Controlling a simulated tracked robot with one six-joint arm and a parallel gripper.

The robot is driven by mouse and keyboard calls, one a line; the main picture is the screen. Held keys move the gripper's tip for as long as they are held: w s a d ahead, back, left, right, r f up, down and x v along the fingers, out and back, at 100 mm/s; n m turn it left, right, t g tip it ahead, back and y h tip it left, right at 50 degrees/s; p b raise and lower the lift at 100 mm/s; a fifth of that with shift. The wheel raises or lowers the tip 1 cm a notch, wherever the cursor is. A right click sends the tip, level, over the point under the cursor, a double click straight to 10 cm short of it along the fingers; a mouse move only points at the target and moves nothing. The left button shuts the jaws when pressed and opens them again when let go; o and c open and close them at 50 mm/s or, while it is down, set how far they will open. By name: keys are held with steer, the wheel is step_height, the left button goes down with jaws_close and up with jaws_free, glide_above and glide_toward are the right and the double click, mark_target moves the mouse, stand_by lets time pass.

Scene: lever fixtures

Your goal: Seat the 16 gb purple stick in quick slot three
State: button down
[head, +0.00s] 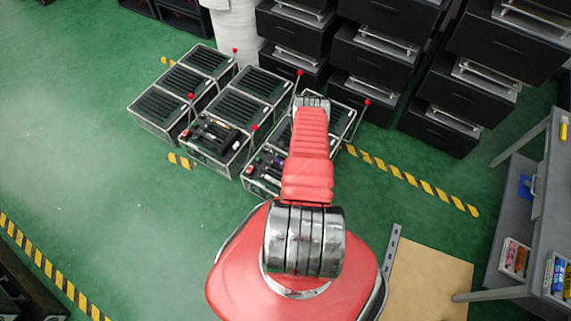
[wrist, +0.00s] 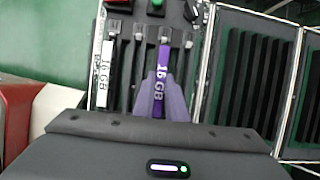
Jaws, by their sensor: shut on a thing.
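The purple stick (wrist: 163,62), marked 16 GB, shows in the wrist view over a dark slotted fixture (wrist: 126,70). It lines up with the third pale latch from the left at the slots' far end. My gripper (wrist: 160,95) is shut on it, with greyish-purple fingers on both sides. I cannot tell how deep the stick sits in the slot. A white stick (wrist: 105,75), also marked 16 GB, lies in the leftmost slot.
A green button (wrist: 155,6) sits beyond the slots. Empty ribbed fixtures (wrist: 240,65) stand to the right. In the head view, several boxes (head: 160,105) with red-knobbed levers (head: 191,96) stand close together. Black drawers (head: 445,125) are behind; a grey bench (head: 525,190) is at right.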

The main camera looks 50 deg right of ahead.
steer(key=shift+f, duration=1.1)
steer(key=c, duration=1.7)
jaws_free()
steer(key=shift+v, duration=6.85)
steer(key=shift+s+a, duration=0.1)
